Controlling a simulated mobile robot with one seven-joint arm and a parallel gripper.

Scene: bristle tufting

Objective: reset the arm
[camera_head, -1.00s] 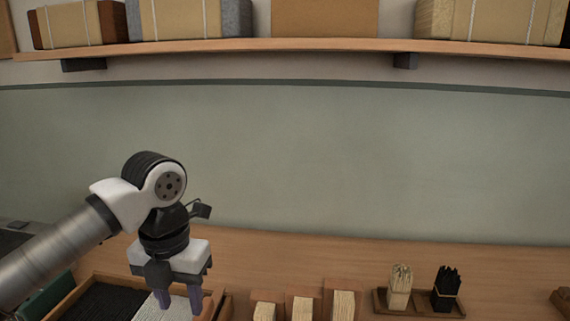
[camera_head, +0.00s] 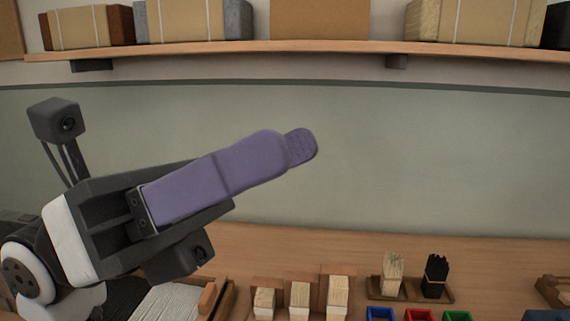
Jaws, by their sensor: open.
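My gripper (camera_head: 292,149) is raised at the left and middle of the head view, in front of the grey-green wall panel. Its purple fingers point to the right and slightly up. They are seen almost edge-on, one largely covering the other, so the gap between them is hidden. The jaws are open and no object shows at the fingertips.
Below, the wooden bench (camera_head: 345,245) holds several bristle-filled blocks (camera_head: 299,297), a wooden stand (camera_head: 407,294) with a pale and a black bristle bundle, and coloured bins (camera_head: 418,315). A shelf (camera_head: 300,46) with boxes runs above. The panel area at right is clear.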

